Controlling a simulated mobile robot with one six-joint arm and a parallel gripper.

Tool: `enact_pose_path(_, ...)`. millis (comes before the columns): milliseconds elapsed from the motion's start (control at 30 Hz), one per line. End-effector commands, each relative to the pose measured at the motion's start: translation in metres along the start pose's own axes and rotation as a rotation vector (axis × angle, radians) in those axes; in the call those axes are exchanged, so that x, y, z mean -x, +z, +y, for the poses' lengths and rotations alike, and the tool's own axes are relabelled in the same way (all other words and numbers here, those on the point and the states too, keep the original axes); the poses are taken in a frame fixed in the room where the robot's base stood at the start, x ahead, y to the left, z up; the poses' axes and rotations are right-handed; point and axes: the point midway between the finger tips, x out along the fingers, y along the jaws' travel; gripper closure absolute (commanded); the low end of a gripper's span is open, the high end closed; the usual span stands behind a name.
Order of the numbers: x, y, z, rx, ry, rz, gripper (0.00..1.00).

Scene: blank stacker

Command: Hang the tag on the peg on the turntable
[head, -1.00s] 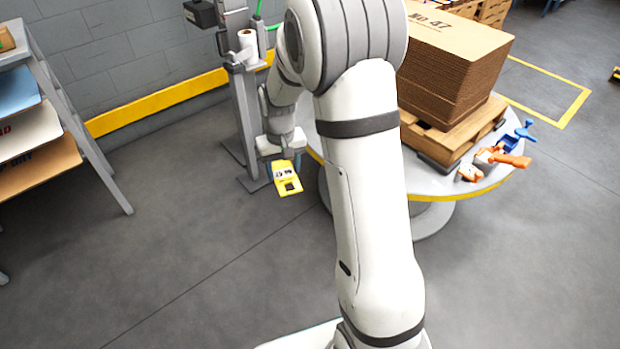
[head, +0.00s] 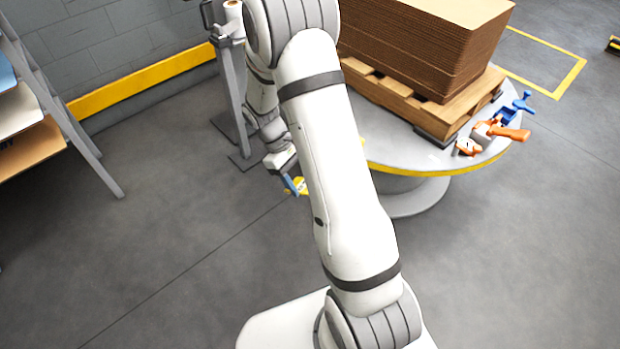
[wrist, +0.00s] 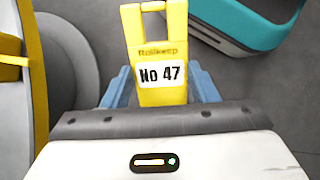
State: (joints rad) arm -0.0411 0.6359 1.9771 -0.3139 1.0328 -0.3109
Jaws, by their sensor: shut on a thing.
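The yellow tag (wrist: 162,98) marked "No 47" is between the blue fingers of my gripper (wrist: 160,88) in the wrist view. My gripper is shut on it. In the head view my gripper (head: 295,186) shows left of the turntable, and only a small part of the tag (head: 302,187) shows beside my arm. The turntable (head: 400,150) is round and grey with a yellow edge. Its rim (wrist: 38,70) shows at the left of the wrist view. I cannot make out the peg; my arm hides part of the turntable.
A pallet (head: 400,105) with a tall cardboard stack (head: 430,50) stands on the turntable. Orange and blue tools (head: 497,132) lie at its right. A grey stand (head: 234,95) is behind my arm, and a rack (head: 70,110) is at the left. The floor at front left is clear.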

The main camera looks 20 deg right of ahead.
Motion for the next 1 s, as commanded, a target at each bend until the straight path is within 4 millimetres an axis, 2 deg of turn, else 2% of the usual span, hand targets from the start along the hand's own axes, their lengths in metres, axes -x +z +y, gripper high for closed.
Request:
enact_pose_path(33, -0.013, 0.002, 0.001, 0.08, 0.049, -0.103, 0.72)
enact_pose_path(200, -0.035, 0.013, 0.014, 0.306, 0.286, -0.452, 0.72)
enact_pose_path(433, -0.04, 0.005, 0.033, 0.484, 0.685, -0.796, 0.72)
enact_pose_path(600, -0.036, -0.01, 0.039, 0.535, 0.899, -0.897, 0.72)
enact_pose_path(700, -0.035, -0.016, 0.04, 0.546, 0.962, -0.918, 0.72)
enact_pose_path(1000, -0.036, -0.016, 0.05, 0.547, 0.982, -0.923, 0.72)
